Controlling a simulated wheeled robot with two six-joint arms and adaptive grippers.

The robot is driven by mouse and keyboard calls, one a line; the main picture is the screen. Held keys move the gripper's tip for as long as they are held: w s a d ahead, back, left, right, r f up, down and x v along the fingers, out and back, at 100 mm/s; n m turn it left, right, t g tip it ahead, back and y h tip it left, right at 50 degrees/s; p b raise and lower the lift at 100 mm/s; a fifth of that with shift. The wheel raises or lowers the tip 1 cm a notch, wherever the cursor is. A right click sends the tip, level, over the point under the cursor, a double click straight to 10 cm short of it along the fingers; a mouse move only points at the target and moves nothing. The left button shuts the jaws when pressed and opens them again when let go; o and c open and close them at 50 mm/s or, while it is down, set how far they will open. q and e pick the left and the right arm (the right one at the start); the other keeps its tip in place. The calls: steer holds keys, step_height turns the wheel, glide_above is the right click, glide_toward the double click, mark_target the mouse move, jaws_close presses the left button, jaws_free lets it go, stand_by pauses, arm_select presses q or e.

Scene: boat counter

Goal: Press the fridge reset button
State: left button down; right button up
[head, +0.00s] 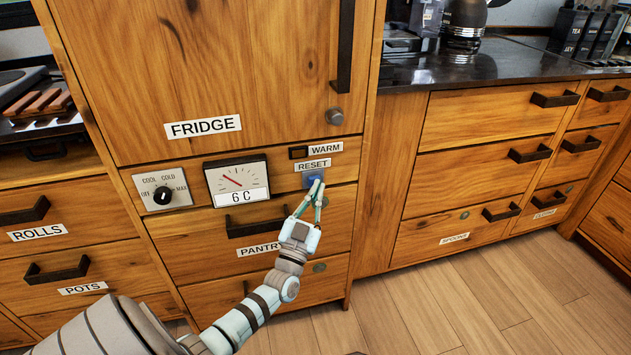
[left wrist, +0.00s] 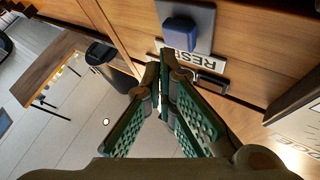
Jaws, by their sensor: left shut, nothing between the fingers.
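The blue reset button (head: 312,180) sits on a grey plate under the RESET label (head: 313,165) on the wooden fridge panel. In the left wrist view the button (left wrist: 180,33) stands out from its plate, beyond the fingertips. My left gripper (head: 317,186) is shut and empty, its fingertips overlapping the button's right and lower part in the head view. In the left wrist view the tips (left wrist: 162,64) show just below the button, near the label; I cannot tell whether they touch it. My right gripper is not in view.
Left of the button are a temperature gauge (head: 238,181) reading 6 C and a COOL/COLD/MAX dial (head: 163,194). A dark WARM indicator (head: 298,153) is above. The pantry drawer handle (head: 257,226) juts out below left. The fridge door (head: 210,70) is closed above.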

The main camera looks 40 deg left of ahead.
arm_select(q)
steer(key=shift+s+d, duration=0.1)
steer(key=s+d+p, duration=0.1)
steer(key=d, duration=0.1)
steer(key=s+d+p, duration=0.1)
steer(key=d, duration=0.1)
steer(key=shift+s+p, duration=0.35)
steer(key=shift+s, duration=0.05)
stand_by(0.8)
